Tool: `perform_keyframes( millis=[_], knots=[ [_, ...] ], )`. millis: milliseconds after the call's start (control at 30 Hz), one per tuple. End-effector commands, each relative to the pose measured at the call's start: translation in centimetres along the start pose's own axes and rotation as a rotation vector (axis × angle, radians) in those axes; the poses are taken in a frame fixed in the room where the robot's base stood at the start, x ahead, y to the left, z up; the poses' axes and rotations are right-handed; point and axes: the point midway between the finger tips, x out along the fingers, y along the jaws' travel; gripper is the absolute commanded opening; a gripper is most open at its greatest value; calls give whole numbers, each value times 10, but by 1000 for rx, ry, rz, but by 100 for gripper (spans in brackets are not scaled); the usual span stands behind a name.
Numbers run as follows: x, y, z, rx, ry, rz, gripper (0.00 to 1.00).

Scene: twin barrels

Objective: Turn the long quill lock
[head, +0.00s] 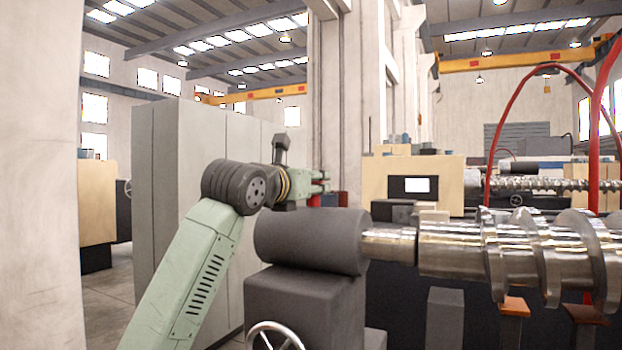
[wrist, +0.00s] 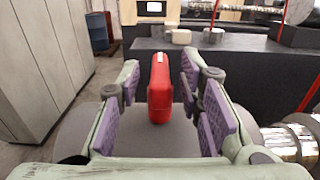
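A red upright lever (wrist: 160,90), which I take for the quill lock, stands on top of a dark grey rounded barrel (head: 310,243). In the wrist view the lever is between the two purple-padded fingers of my gripper (wrist: 160,85), with a visible gap on each side. My gripper is open and holds nothing. In the head view my gripper (head: 320,182) is just above the far side of the barrel, and only a small bit of red shows beneath it. The lever's lower part is hidden there.
A shiny metal screw (head: 545,255) runs right from the barrel. A handwheel (head: 275,338) is on the grey block (head: 305,305) below. Tall grey cabinets (head: 205,150) stand behind my arm. A blue drum (wrist: 97,30) stands beyond in the wrist view.

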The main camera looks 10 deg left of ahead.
Motion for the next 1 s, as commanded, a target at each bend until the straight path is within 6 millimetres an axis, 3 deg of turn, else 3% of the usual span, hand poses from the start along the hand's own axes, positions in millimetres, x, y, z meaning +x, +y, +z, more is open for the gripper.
perform_keyframes(
  millis=[233,733,1000],
  knots=[
    [0,0,0,0,0,0,33],
    [0,0,0,0,-1,1,0],
    [0,2,0,0,-1,0,0]
  ],
)
